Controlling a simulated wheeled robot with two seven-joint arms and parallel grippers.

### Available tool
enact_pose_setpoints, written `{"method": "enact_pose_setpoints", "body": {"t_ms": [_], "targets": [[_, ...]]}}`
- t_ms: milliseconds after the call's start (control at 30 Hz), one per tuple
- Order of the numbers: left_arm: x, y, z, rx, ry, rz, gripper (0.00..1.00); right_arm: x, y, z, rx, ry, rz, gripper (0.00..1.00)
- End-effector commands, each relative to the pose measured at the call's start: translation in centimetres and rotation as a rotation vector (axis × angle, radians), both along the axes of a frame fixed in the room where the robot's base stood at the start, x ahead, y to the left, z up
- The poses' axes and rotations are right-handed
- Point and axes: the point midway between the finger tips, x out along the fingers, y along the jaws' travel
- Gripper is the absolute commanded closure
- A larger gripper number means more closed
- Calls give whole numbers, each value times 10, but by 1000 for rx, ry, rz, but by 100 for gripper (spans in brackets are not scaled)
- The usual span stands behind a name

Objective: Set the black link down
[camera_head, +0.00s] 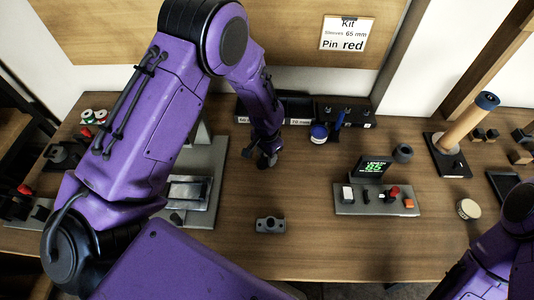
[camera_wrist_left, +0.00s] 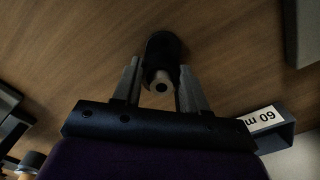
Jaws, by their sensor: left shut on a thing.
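My left gripper (camera_head: 267,158) hangs above the wooden table, just in front of the labelled sleeve bins. In the left wrist view, the two fingers of this gripper (camera_wrist_left: 161,88) are shut on the black link (camera_wrist_left: 164,47), a dark round piece with a pale, holed end between the fingers. The rest of its shape is hidden by foreshortening and shadow. In the head view the link is small and dark against the gripper. I cannot tell whether it touches the table. My right gripper is not in view; only part of the right arm shows at the lower right.
A dark grey bracket (camera_head: 270,225) lies on the table in front. A grey fixture (camera_head: 205,205) stands at left, partly behind my arm. A panel with a green display (camera_head: 371,170) stands at right. A blue-lidded jar (camera_head: 319,133) is near the bins. Bare wood lies between them.

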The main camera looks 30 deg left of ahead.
Motion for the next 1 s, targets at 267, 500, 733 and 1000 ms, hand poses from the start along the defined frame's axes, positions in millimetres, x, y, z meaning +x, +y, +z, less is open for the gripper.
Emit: {"method": "enact_pose_setpoints", "body": {"t_ms": [267,500,733,1000], "targets": [[0,0,-1,0,0,0,32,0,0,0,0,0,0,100],[1,0,12,0,-3,0,32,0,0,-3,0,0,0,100],[2,0,70,0,-7,0,32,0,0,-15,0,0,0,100],[0,0,118,-1,-2,0,32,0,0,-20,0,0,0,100]]}}
